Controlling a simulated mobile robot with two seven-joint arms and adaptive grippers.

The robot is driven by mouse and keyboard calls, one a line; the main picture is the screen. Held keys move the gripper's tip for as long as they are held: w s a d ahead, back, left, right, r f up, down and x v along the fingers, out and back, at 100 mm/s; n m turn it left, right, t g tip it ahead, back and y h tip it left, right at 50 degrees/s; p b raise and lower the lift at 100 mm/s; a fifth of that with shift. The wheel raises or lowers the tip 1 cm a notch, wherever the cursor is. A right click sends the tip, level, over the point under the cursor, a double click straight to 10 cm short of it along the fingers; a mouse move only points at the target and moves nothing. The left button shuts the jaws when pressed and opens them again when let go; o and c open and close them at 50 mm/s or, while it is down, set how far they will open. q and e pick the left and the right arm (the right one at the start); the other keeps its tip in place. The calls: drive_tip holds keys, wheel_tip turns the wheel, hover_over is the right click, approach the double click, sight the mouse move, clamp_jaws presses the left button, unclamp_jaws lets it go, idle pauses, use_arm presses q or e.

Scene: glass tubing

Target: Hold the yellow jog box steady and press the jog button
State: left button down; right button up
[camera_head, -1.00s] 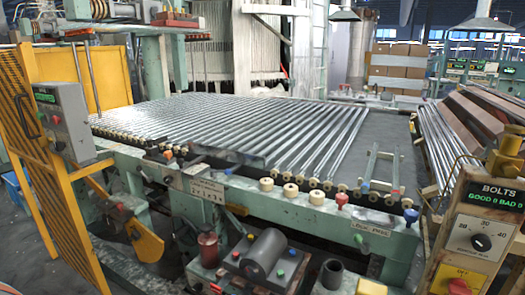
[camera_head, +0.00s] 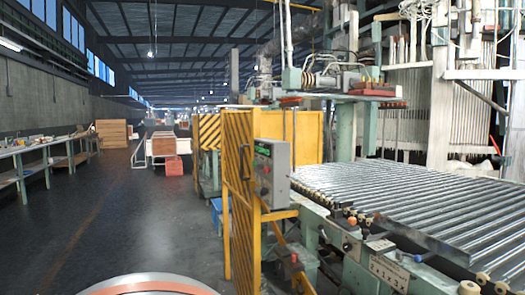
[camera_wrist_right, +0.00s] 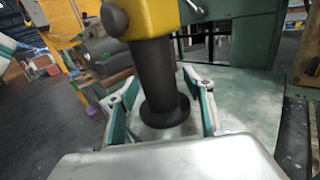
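The yellow jog box (camera_wrist_right: 152,16) shows at the top of the right wrist view, cut off by the frame edge. A black cylindrical stem (camera_wrist_right: 154,72) hangs under it and ends in a wider black flange. My right gripper (camera_wrist_right: 160,80) has its two green-padded fingers on either side of the stem, very near it. I cannot tell whether the pads touch it. No jog button can be made out. The head view shows neither the jog box nor either gripper. My left gripper is out of view.
In the head view, a grey control panel (camera_head: 272,172) stands by a yellow barred guard (camera_head: 238,185). The floor (camera_head: 150,215) at left is open, with a workbench (camera_head: 45,160) along the wall.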

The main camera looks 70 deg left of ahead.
drive_tip(key=v, duration=1.2)
